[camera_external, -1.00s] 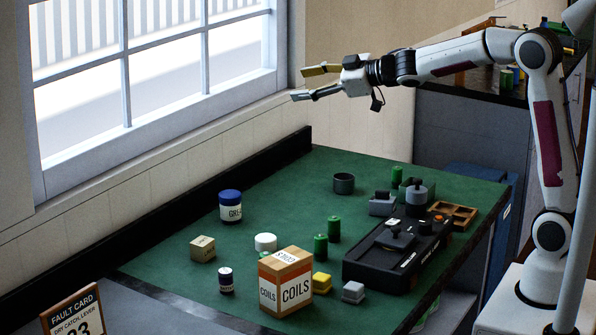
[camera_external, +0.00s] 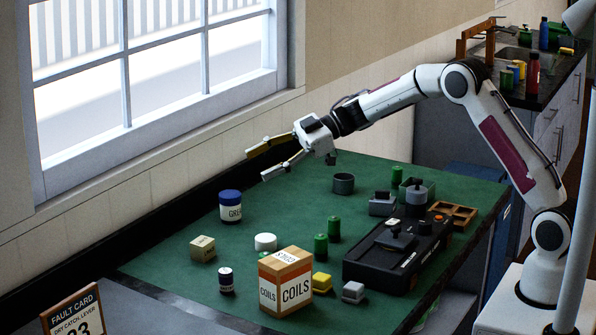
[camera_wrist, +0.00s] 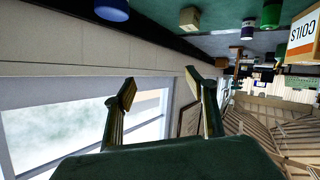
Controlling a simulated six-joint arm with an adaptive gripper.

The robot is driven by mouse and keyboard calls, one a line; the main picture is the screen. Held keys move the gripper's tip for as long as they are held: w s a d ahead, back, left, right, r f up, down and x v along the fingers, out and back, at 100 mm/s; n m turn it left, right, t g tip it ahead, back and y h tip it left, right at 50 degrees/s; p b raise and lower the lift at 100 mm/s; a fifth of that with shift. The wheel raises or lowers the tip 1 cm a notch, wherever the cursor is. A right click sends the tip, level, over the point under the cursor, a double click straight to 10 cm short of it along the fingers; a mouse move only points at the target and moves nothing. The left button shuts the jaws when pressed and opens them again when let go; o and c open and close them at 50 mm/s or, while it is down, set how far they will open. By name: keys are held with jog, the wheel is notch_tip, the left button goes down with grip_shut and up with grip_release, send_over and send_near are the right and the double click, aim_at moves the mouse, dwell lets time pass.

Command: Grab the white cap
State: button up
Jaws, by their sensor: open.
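The white cap (camera_external: 265,242) is a short white cylinder on the green bench top, left of the green cylinders and behind the COILS box. My gripper (camera_external: 258,165) is open and empty. It is in the air above the back edge of the bench, well above the cap and apart from it. In the wrist view the two fingers of my gripper (camera_wrist: 160,80) are spread with nothing between them. I cannot make out the cap clearly in that view.
The COILS box (camera_external: 286,282) stands in front of the cap. The window (camera_external: 165,75) is behind.

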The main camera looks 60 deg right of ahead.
aim_at(268, 236)
jog(key=s+f+g, duration=0.1)
jog(key=f+g, duration=0.1)
jog(key=f, duration=0.2)
jog(key=s+f+n+g+y, duration=0.1)
jog(key=s+f, duration=0.1)
jog(key=f, duration=0.2)
jog(key=s+f+g, duration=0.2)
jog(key=f, duration=0.1)
jog(key=shift+s+a+f+n+g+y, duration=0.25)
jog(key=shift+a+f+n+g+y, duration=0.05)
jog(key=shift+f+n, duration=0.1)
jog(key=shift+s+f, duration=0.35)
jog(key=shift+f, duration=0.1)
jog(key=shift+x, duration=1.25)
jog(key=shift+a+f, duration=0.1)
jog(key=shift+x, duration=2.5)
jog(key=shift+f, duration=0.15)
